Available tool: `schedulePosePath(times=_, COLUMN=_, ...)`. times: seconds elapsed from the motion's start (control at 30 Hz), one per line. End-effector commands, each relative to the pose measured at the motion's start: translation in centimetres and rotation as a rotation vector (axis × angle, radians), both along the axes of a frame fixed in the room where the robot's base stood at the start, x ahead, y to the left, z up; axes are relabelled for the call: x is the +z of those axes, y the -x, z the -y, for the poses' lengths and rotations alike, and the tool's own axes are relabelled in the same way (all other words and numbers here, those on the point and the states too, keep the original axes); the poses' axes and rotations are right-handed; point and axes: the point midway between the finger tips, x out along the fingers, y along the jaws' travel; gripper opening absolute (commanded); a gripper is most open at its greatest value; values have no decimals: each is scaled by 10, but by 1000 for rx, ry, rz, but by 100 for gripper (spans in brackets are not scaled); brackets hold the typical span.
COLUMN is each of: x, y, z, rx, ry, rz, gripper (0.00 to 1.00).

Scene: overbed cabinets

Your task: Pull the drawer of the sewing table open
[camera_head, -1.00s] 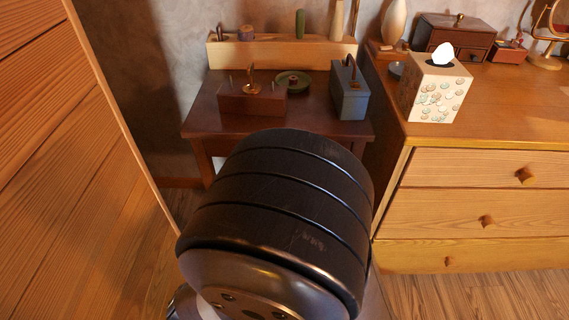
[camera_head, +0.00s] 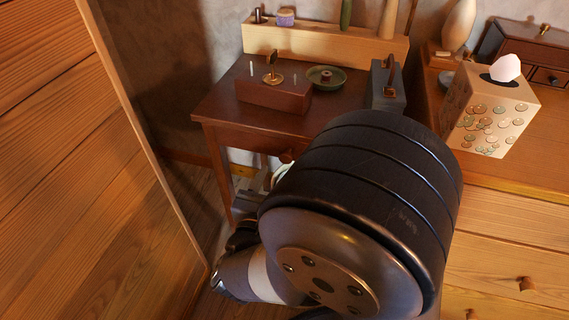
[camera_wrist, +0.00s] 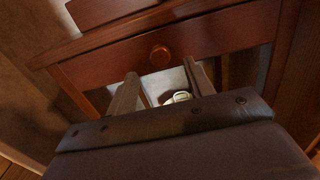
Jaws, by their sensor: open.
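The sewing table (camera_head: 215,104) is a small dark reddish-brown table against the wall. Its drawer front (camera_wrist: 215,38) spans the wrist view, with one round wooden knob (camera_wrist: 160,56). In the head view the knob (camera_head: 287,156) shows just above my arm, which hides the right part of the drawer front. The drawer looks closed. My gripper (camera_wrist: 158,80) is open, its two fingers pointing at the drawer. In the wrist view the knob appears between and just beyond the fingertips; I see no contact.
On the table stand a brown box (camera_head: 272,95), a green dish (camera_head: 326,78) and a grey box (camera_head: 387,88). A wooden panel (camera_head: 80,160) rises close on the left. A dresser (camera_head: 510,225) with a tissue box (camera_head: 490,112) stands on the right. A pale object (camera_wrist: 178,97) shows beneath the drawer.

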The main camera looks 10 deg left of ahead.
Motion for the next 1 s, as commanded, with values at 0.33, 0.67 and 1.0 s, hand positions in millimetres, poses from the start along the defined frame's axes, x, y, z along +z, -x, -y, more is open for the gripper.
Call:
schedulePosePath(times=0.33, x=-1, y=-44, z=4, rx=-2, ry=0, rz=0, gripper=50)
schedulePosePath(times=0.67, x=0, y=-52, z=4, rx=0, ry=0, rz=0, gripper=50)
schedulePosePath(times=1.0, x=0, y=-51, z=4, rx=0, ry=0, rz=0, gripper=31)
